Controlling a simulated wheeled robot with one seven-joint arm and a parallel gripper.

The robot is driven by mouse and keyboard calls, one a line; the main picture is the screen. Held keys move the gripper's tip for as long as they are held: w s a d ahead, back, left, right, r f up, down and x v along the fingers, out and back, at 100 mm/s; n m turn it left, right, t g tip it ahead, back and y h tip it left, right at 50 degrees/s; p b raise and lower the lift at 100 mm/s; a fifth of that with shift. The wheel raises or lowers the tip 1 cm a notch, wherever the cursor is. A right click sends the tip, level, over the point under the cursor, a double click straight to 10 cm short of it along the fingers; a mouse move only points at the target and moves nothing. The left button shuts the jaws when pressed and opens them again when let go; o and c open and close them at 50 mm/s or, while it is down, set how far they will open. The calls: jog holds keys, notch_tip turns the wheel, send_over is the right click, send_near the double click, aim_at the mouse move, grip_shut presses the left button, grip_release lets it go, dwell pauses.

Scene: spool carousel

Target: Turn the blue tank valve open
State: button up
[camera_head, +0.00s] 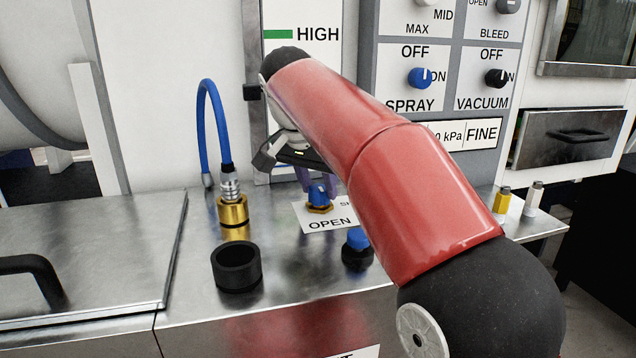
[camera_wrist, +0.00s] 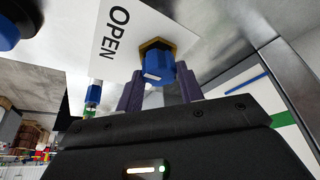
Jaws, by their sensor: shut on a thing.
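The blue valve knob (camera_head: 319,194) sits on a brass hex base on the steel counter, above a white OPEN label (camera_head: 328,224). It also shows in the wrist view (camera_wrist: 160,69), with a white mark on its side. My gripper (camera_head: 305,180) reaches down to the knob from behind my red arm. In the wrist view the two purple fingers of my gripper (camera_wrist: 160,90) stand on either side of the knob, shut on it. My arm covers part of the label, so its right side is hidden.
A brass fitting with a blue hose (camera_head: 233,210) stands left of the valve. A black ring holder (camera_head: 237,267) and another blue-topped knob (camera_head: 358,240) stand in front. The control panel (camera_head: 440,80) rises behind. A lidded steel top (camera_head: 90,250) lies left.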

jog(key=o, duration=1)
jog(key=shift+r, duration=0.1)
jog(key=v, duration=0.7)
jog(key=shift+s+r, duration=0.15)
jog(key=shift+r, duration=0.1)
jog(key=shift+s+a, duration=0.1)
jog(key=shift+a, duration=0.05)
